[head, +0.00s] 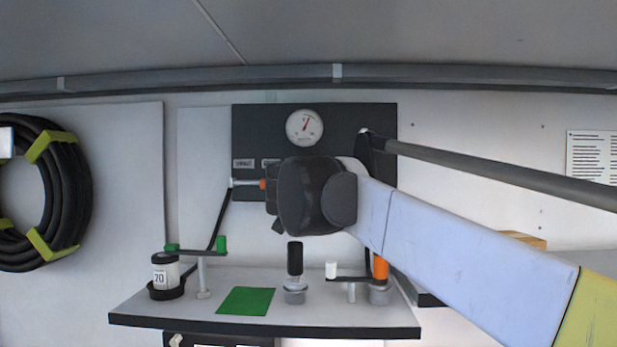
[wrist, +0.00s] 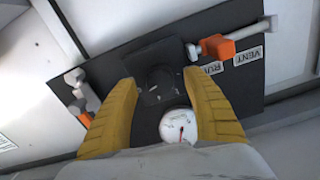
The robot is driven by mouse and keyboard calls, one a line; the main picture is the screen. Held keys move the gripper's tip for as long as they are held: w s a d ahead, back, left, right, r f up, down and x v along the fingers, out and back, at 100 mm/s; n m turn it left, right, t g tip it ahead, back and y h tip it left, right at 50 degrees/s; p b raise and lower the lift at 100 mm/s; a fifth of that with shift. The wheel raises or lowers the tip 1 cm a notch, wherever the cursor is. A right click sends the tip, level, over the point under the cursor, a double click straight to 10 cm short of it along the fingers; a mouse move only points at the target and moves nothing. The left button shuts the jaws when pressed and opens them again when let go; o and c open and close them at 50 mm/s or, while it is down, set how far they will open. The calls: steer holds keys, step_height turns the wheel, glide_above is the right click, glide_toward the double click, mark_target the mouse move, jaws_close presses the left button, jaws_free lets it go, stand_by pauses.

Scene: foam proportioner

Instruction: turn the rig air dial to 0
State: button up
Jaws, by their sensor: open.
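A dark knob (wrist: 158,82) on a square black plate sits on the dark panel (wrist: 110,70); I take it to be the rig air dial. No markings or pointer on it can be read. My gripper (wrist: 160,82) is open, its yellow fingers on either side of the knob; I cannot tell whether they touch it. A round white gauge (wrist: 179,126) with a red needle lies near the fingers, partly cut off by my gripper body. In the head view my gripper (head: 290,195) covers the knob, and the gauge (head: 304,127) shows above it on the panel (head: 360,115).
An orange-handled valve (wrist: 218,46) by VENT and RUN labels is close beside one finger. A pale fitting (wrist: 80,85) is near the other. Below is a shelf (head: 200,318) with a green mat (head: 246,301), a black-handled part (head: 295,260) and a canister (head: 166,272). A coiled hose (head: 75,190) hangs left.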

steer(key=shift+w, duration=0.75)
steer(key=c, duration=1.2)
